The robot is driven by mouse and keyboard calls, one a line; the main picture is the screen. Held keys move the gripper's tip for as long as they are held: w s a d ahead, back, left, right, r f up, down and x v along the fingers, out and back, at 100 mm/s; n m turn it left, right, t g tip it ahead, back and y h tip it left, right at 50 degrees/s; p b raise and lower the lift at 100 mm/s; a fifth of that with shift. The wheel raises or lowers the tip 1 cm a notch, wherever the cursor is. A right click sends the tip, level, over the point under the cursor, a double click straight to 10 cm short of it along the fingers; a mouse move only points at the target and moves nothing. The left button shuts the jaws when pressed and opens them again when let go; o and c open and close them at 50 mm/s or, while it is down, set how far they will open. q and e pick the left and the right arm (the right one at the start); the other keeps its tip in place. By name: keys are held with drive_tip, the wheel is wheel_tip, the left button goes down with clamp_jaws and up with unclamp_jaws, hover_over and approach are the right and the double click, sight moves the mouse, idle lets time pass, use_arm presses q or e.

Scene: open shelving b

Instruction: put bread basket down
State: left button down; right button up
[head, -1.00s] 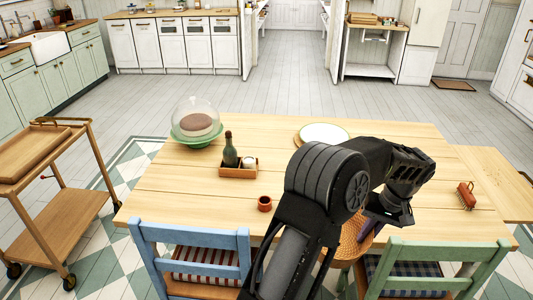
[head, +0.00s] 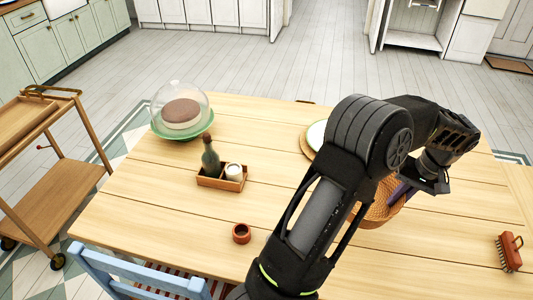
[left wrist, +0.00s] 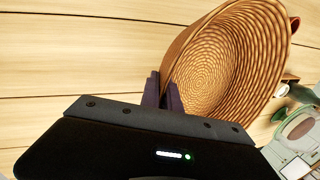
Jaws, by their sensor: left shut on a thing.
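A round woven bread basket (head: 379,212) is over the right part of the wooden table (head: 130,215), partly hidden behind my arm. My left gripper (head: 402,192) is shut on the basket's rim. In the left wrist view the basket (left wrist: 235,62) opens toward the camera and is empty. The purplish fingers of the left gripper (left wrist: 165,92) pinch its near edge. I cannot tell whether the basket's bottom touches the table. My right gripper is not in view.
A white plate (head: 317,134) lies behind my arm. A wooden caddy (head: 222,183) with a bottle, a small brown cup (head: 241,233) and a glass-domed cake stand (head: 183,127) stand left. A red brush (head: 509,252) lies at right. A blue chair (head: 130,270) is in front.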

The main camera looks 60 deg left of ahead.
use_arm(q)
drive_tip(key=shift+s+d+r, duration=0.15)
drive_tip(key=shift+s, duration=0.05)
drive_tip(key=shift+w, duration=0.1)
drive_tip(key=shift+f+p, duration=0.4)
drive_tip(key=shift+f, duration=2.8)
drive_tip(key=shift+f+p, duration=0.3)
drive_tip(key=shift+f, duration=1.6)
